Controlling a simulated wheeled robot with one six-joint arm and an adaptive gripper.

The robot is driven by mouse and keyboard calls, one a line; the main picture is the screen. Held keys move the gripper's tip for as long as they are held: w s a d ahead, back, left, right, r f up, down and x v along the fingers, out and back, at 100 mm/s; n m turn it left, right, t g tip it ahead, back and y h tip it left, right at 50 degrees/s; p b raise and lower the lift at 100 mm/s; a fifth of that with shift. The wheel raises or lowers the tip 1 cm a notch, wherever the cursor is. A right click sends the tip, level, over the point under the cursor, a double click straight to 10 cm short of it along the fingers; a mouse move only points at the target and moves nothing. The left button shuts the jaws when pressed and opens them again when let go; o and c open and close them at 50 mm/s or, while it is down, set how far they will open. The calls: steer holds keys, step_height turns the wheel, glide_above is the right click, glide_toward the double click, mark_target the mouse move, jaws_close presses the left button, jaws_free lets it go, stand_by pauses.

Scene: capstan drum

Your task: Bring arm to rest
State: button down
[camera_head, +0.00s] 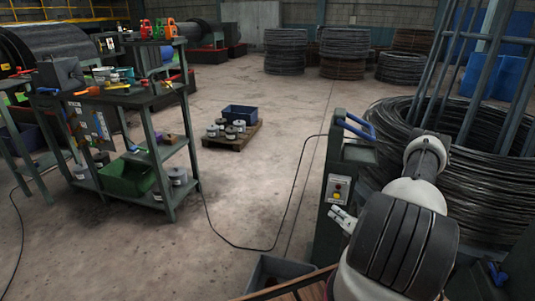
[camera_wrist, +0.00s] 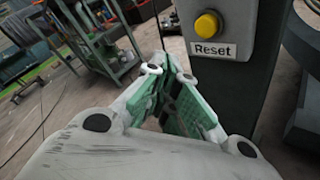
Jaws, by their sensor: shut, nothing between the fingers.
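My gripper (camera_head: 343,219) is low beside a dark green post (camera_head: 327,240) in the head view, just below a control box (camera_head: 338,189). The fingers look apart from the box; the exact gap is hard to tell. My arm is in the lower right of the head view.
Large wire coils (camera_head: 478,170) and slanted bars crowd the right side. A workbench (camera_head: 150,97) with tools and a green bin (camera_head: 127,177) stands at left. A pallet (camera_head: 231,137) lies mid-floor. A black cable (camera_head: 245,248) crosses otherwise open concrete. A grey bin (camera_head: 277,272) sits at front.

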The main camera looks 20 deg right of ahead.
steer(key=s+a+f+n+g+y, duration=0.2)
steer(key=s+a+n+y, duration=0.25)
steer(key=a, duration=0.35)
steer(key=s+a+r+n+g+y, duration=0.5)
steer(key=s+a+r+n+g, duration=0.15)
steer(key=s+r+n, duration=0.3)
steer(key=s+r+n+g+h, duration=0.45)
steer(key=r+n, duration=0.55)
steer(key=r, duration=0.4)
steer(key=s+r+n+g+h, duration=0.3)
steer(key=s+r+n+g, duration=0.3)
steer(key=r+n, duration=0.55)
steer(key=s+a+r+n+t+h, duration=0.1)
steer(key=a+r+n+t+h, duration=0.1)
steer(key=r, duration=0.7)
steer(key=s+a+r+n+t+h, duration=0.1)
steer(key=a+r+n+t+h, duration=0.1)
steer(key=r, duration=0.7)
steer(key=a+n+t, duration=0.1)
steer(key=n+t, duration=0.1)
steer(key=t, duration=0.1)
steer(key=shift+s+a, duration=0.15)
steer(key=shift+a, duration=0.15)
